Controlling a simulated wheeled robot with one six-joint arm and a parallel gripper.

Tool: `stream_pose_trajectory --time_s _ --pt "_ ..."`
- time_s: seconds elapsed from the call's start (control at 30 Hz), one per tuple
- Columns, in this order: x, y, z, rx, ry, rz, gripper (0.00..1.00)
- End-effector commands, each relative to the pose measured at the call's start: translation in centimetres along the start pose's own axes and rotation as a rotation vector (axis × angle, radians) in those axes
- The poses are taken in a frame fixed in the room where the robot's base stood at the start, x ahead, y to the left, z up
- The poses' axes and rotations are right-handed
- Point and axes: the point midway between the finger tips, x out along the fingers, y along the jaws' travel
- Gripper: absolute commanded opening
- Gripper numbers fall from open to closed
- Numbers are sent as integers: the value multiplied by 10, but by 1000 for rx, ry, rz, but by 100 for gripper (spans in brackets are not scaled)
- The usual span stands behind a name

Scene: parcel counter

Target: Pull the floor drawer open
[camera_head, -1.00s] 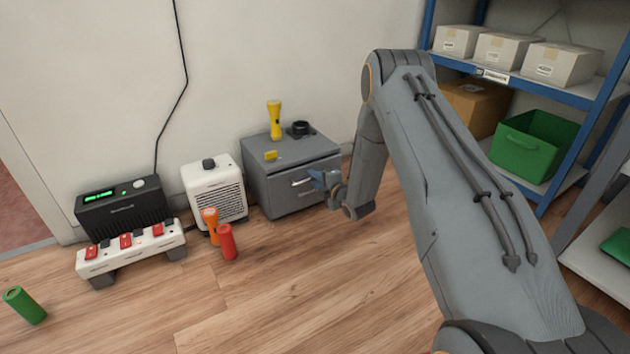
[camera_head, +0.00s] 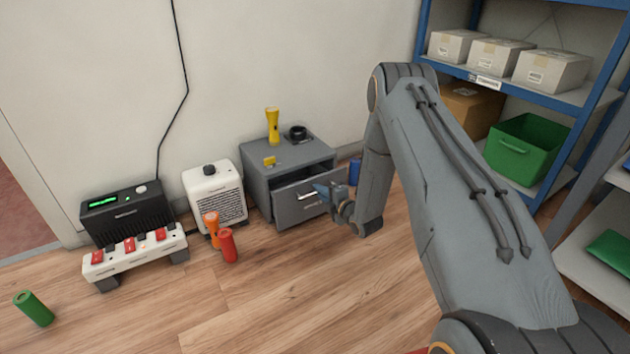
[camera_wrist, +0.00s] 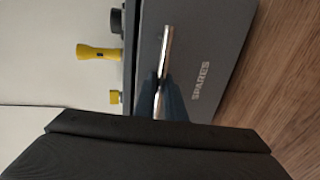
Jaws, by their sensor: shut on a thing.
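The grey floor drawer unit (camera_head: 262,187) stands against the wall. Its drawer front (camera_head: 305,203) is pulled part way out, with a dark gap above it. My gripper (camera_head: 325,193) is at the drawer's front, shut on the bar handle (camera_head: 307,196). In the wrist view the silver handle (camera_wrist: 167,50) runs between the bluish fingertips (camera_wrist: 160,95), beside the drawer front marked SPARES (camera_wrist: 201,80). The drawer's inside is mostly hidden.
A yellow flashlight (camera_head: 272,126), a dark round object (camera_head: 298,133) and a small yellow block (camera_head: 269,161) sit on the unit. A white heater (camera_head: 214,194) and red (camera_head: 228,246) and orange (camera_head: 212,229) items stand at left. Floor in front is clear.

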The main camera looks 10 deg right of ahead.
Motion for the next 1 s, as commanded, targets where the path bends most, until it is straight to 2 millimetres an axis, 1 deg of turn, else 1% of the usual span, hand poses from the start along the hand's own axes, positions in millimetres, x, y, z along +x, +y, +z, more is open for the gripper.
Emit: stream_pose_trajectory --time_s 0.03,0.2,0.3,0.5,0.7,1.0 --pt "-15 1 1 3 -3 -4 0" --pt "-50 -8 0 4 -3 -5 0" --pt "-68 -12 0 3 -3 -4 0" --pt "-96 -19 1 2 -2 -1 0" --pt "-110 -24 0 2 -2 -1 0" --pt "-114 -25 1 0 -2 1 0"
